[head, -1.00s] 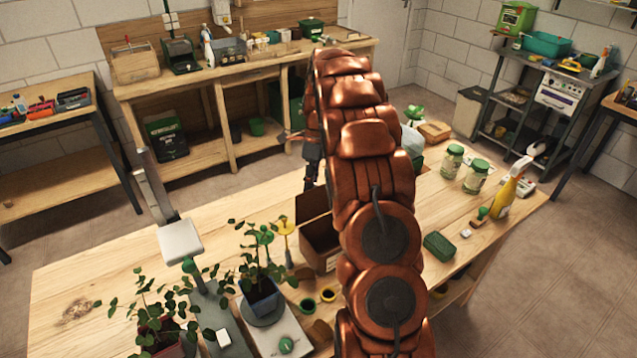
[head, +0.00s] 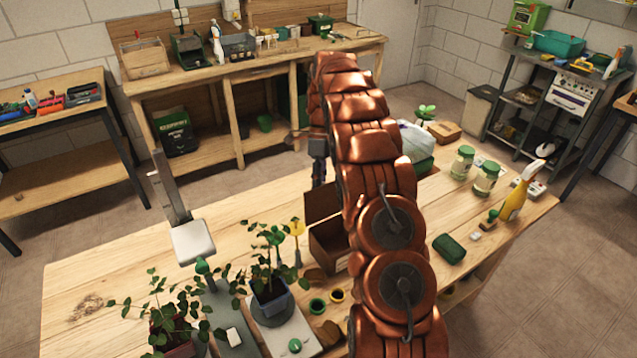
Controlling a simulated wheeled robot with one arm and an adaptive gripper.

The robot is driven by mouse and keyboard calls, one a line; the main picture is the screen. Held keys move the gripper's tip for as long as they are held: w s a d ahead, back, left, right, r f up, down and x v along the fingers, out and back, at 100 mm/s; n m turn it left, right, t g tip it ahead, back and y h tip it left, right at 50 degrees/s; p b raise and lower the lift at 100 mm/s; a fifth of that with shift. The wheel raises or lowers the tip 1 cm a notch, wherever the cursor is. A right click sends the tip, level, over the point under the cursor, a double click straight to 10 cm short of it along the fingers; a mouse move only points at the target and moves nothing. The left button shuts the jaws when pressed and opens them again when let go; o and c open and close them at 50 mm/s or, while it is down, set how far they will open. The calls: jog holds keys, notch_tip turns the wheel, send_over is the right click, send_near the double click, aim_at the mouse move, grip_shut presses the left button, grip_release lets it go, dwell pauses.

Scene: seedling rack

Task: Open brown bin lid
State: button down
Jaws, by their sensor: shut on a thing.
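The brown bin (head: 328,262) stands on the wooden bench, left of my arm, which hides its right part. Its lid (head: 320,206) stands raised at the far side, and the dark inside shows. My gripper (head: 318,182) is at the lid's top edge, small and partly in shadow. It looks shut on the lid; the fingertips are hard to make out.
Potted plants (head: 268,290) and a grey stand (head: 193,243) are left of the bin. Small round pots (head: 318,306) sit in front. Jars (head: 487,178), a green box (head: 449,248) and a yellow spray bottle (head: 514,203) are on the right. Bare wood lies at left.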

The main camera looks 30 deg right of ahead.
jog(key=shift+d+r, duration=0.45)
jog(key=shift+d, duration=0.1)
jog(key=c, duration=1.3)
grip_release()
jog(key=shift+o, duration=0.6)
jog(key=shift+s+d, duration=0.15)
jog(key=shift+o, duration=1.2)
jog(key=shift+f, duration=0.15)
jog(key=shift+a, duration=0.25)
